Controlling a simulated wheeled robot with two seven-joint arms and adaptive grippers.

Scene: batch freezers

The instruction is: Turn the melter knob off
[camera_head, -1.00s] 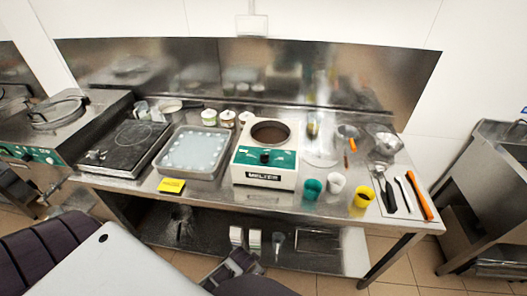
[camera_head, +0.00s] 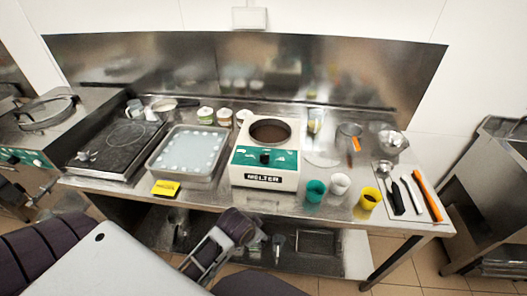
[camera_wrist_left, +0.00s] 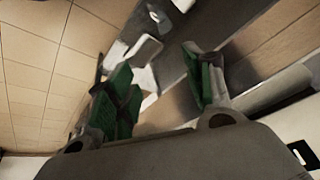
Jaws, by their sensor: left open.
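The melter (camera_head: 264,176) is a white box with a round dark well on top and a green front panel, standing mid-table. Its black knob (camera_head: 264,158) sits in the middle of that panel; its exact setting is too small to read. My left gripper (camera_head: 203,258) is low, below the table's front edge, apart from the melter and to the left of and below the knob. In the left wrist view its two green-padded fingers (camera_wrist_left: 165,85) are spread with nothing held between them. My right gripper is not in view.
A steel tray (camera_head: 158,172) and a black hot plate (camera_head: 100,160) are left of the melter. A yellow sign (camera_head: 165,188) lies near the front edge. Green (camera_head: 315,190), white (camera_head: 340,184) and yellow (camera_head: 369,198) cups stand right. A lower shelf (camera_head: 340,242) lies beneath the table.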

